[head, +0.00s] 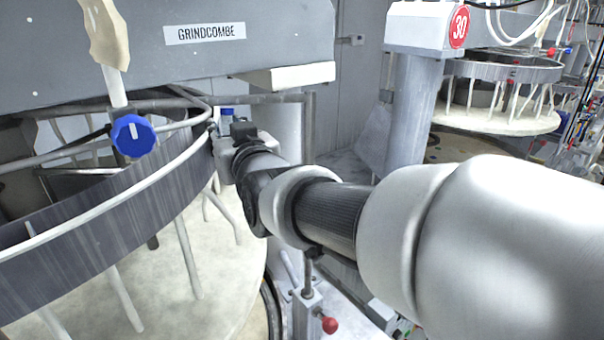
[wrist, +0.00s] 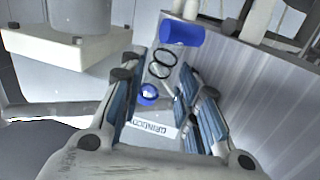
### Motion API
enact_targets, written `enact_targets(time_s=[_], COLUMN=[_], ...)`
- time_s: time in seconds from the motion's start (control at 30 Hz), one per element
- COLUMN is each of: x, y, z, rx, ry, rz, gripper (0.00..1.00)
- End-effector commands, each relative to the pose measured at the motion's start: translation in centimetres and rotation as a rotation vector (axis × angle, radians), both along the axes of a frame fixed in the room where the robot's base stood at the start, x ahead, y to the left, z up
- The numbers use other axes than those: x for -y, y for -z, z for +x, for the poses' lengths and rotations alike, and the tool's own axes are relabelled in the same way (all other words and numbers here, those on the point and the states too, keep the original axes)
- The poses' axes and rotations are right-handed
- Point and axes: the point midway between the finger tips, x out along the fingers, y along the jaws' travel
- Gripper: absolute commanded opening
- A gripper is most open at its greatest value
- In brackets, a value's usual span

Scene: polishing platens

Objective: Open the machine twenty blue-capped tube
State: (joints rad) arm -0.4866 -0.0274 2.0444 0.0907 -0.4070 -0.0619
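A blue cap (head: 228,112) shows beyond my gripper (head: 226,140) in the head view, partly hidden by it. In the wrist view a large blue cap (wrist: 182,28) sits just beyond the fingertips of my gripper (wrist: 163,62), toward the top. The fingers stand apart, and I see no cap held between them. Whether they touch anything is unclear. Another blue cap (head: 132,135) hangs below a pale tube at left in the head view. A smaller blue cap (wrist: 149,92) shows through the finger gap. No number twenty is readable.
A curved grey rim (head: 110,205) with pale rods runs along the left. A grey housing labelled GRINDCOMBE (head: 205,34) overhangs it. A red 30 sign (head: 459,27) marks the machine behind. A red-knobbed lever (head: 329,325) stands below my arm.

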Motion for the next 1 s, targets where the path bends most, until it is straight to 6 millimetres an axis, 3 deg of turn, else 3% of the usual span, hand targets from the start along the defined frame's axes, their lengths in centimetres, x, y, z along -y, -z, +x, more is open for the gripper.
enact_targets(time_s=[0.03,0.13,0.9,1.0], x=[-0.1,0.9,7.6,8.1], y=[1.1,0.4,0.1,2.6], z=[-0.4,-2.3,-16.1,-15.9], rx=[0.041,0.051,0.048,0.009], ry=[-0.003,-0.002,-0.001,0.005], rz=[-0.002,0.0,0.003,-0.018], gripper=[0.26,0.26,0.26,0.26])
